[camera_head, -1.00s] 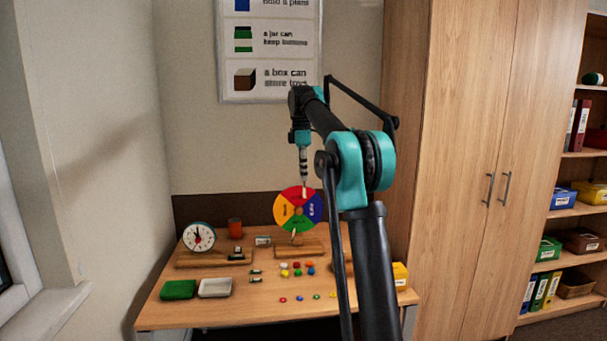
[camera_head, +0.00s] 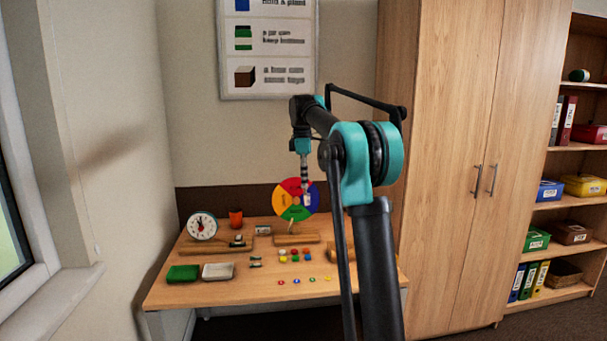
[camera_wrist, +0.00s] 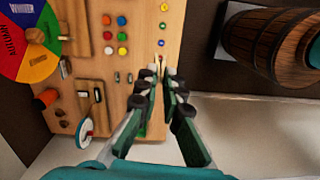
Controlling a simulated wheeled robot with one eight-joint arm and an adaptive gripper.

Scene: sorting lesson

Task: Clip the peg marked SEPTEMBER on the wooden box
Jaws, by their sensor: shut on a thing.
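My gripper (camera_head: 304,183) hangs pointing down from the arm, in front of the colour wheel in the head view. In the wrist view its fingers (camera_wrist: 160,72) are closed together, with a small pale thing, likely a peg (camera_wrist: 161,58), at their tips. Its marking cannot be read. A brown wooden thing with dark bands (camera_wrist: 270,42), barrel-like, shows at the upper right of the wrist view, apart from the fingers. I cannot tell whether it is the wooden box.
My arm hides the table's right part. A tall cupboard (camera_head: 440,170) stands right.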

